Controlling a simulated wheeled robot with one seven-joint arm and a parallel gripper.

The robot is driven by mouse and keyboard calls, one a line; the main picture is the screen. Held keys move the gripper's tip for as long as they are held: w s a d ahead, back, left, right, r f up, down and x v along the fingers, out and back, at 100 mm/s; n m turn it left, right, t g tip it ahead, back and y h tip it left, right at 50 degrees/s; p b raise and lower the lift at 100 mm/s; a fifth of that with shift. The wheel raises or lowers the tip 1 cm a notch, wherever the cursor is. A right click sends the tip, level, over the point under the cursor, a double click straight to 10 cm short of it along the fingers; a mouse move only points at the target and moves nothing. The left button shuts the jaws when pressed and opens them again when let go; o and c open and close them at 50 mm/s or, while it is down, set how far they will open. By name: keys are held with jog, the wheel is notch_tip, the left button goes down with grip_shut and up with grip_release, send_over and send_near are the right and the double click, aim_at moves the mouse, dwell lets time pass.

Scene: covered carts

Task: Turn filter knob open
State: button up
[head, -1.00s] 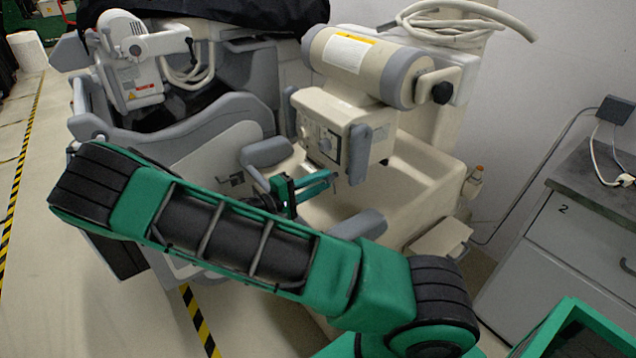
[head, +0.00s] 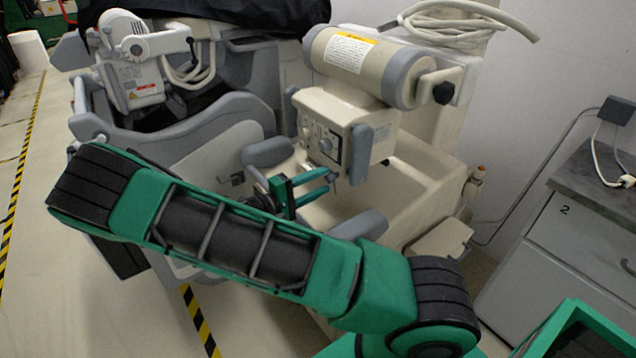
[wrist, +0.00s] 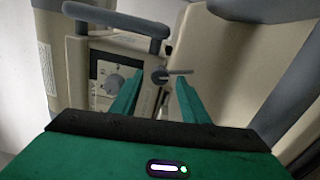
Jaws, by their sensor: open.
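A small grey knob with a thin bar lever (wrist: 160,76) sticks out from the edge of the cream control box (head: 345,112). It shows small in the head view (head: 333,178). A round grey dial (wrist: 113,84) is on the box's dark front panel, and it also shows in the head view (head: 326,142). I cannot read which of the two is labelled filter. My gripper (head: 329,181) has green fingers and is open and empty. In the wrist view its fingertips (wrist: 156,82) lie on either side of the lever knob; contact cannot be told.
A grey handle (wrist: 118,20) curves over the box in the wrist view. A cream cylinder (head: 360,62) sits above the box. Grey padded bars (head: 268,152) and a cream tray body (head: 425,185) surround my gripper closely. A grey cabinet (head: 575,250) stands at the right.

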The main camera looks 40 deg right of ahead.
jog(key=a, duration=1)
jog(key=shift+s, duration=0.1)
jog(key=s+d+r+m+g+y, duration=0.3)
jog(key=s+d+m+g+y, duration=0.25)
jog(key=s+d+y, duration=0.5)
jog(key=s+r+m+t+y, duration=0.1)
jog(key=s+r+y, duration=0.3)
jog(key=s, duration=0.5)
jog(key=s+a+r+m+t+y, duration=0.1)
jog(key=s+r+t+y, duration=0.2)
jog(key=s, duration=0.6)
notch_tip(320, 180, up, 3)
jog(key=shift+a+f+t+y, duration=0.1)
jog(key=shift+a+t+y, duration=0.1)
jog(key=shift+t+y, duration=0.2)
